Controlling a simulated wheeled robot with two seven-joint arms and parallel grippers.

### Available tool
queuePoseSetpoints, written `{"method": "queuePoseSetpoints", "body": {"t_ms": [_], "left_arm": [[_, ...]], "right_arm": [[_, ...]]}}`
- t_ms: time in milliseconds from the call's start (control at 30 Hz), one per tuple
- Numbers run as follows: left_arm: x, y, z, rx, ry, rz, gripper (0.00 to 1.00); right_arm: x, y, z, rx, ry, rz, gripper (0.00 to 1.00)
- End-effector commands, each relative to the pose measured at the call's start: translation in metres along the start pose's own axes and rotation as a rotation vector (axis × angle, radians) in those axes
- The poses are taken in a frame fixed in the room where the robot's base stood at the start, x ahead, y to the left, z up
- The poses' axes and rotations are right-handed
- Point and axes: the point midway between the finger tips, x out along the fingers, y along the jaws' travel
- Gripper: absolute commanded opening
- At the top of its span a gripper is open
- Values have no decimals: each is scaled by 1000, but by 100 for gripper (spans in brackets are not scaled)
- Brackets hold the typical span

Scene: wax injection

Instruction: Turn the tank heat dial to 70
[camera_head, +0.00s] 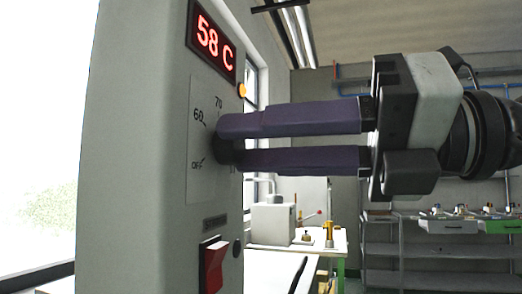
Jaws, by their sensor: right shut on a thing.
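The tank heat dial (227,148) is a dark round knob on the light grey panel of the tank (135,150). A scale plate around it shows the marks OFF, 60 and 70. A red display (213,42) above reads 58 C. My right gripper (230,142) comes in from the right, and its two purple fingers are shut on the dial, one above the other. The fingers hide most of the knob, and I cannot tell which mark its pointer faces. My left gripper is not in view.
A small orange lamp (242,90) sits below the display. A red rocker switch (214,266) is lower on the panel. Behind stand a workbench (340,240) with a grey machine (272,223) and metal shelves (440,255) at the right.

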Motion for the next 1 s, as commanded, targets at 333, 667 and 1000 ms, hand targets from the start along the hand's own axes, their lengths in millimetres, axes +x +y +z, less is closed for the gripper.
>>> {"method": "queuePoseSetpoints", "body": {"t_ms": [333,667,1000], "left_arm": [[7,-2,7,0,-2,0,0],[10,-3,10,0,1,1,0],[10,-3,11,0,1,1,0]], "right_arm": [[0,-1,-2,313,2,-1,7],[0,0,-2,518,2,-1,7],[0,0,-1,601,3,-2,7]]}}
